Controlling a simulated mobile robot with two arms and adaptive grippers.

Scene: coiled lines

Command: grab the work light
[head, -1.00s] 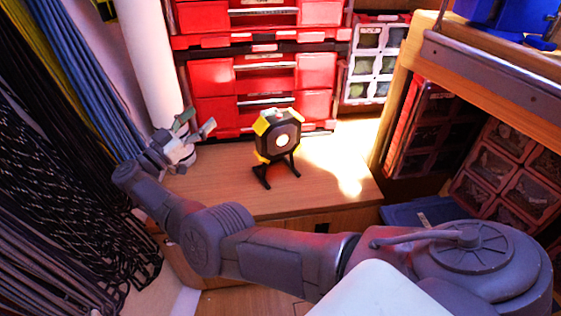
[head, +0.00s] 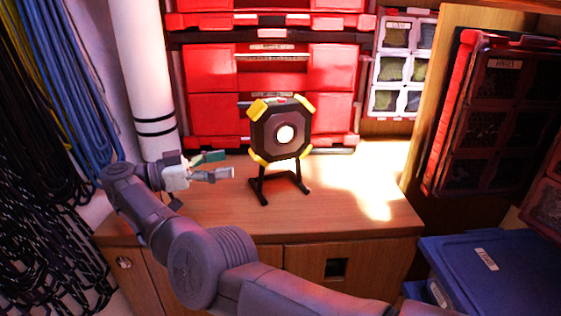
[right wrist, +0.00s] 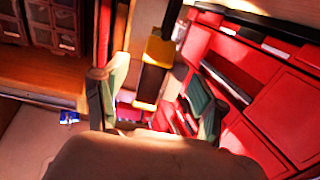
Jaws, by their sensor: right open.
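The work light (head: 268,133) is a black octagonal lamp with yellow corners and a lit round centre. It stands upright on a black stand on the wooden counter, in the middle of the head view. My right gripper (head: 226,164) is open and empty to the left of the lamp, fingers pointing at it, with a gap between. In the right wrist view the work light (right wrist: 153,80) shows edge-on beyond and between the open fingers of my right gripper (right wrist: 157,76). My left gripper is not in view.
Red drawer cases (head: 212,85) stand behind the lamp. A white post (head: 143,75) rises behind my right gripper. Coiled lines (head: 35,190) hang at the left. A blue bin (head: 490,270) is at the lower right. The counter (head: 375,215) right of the lamp is bare.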

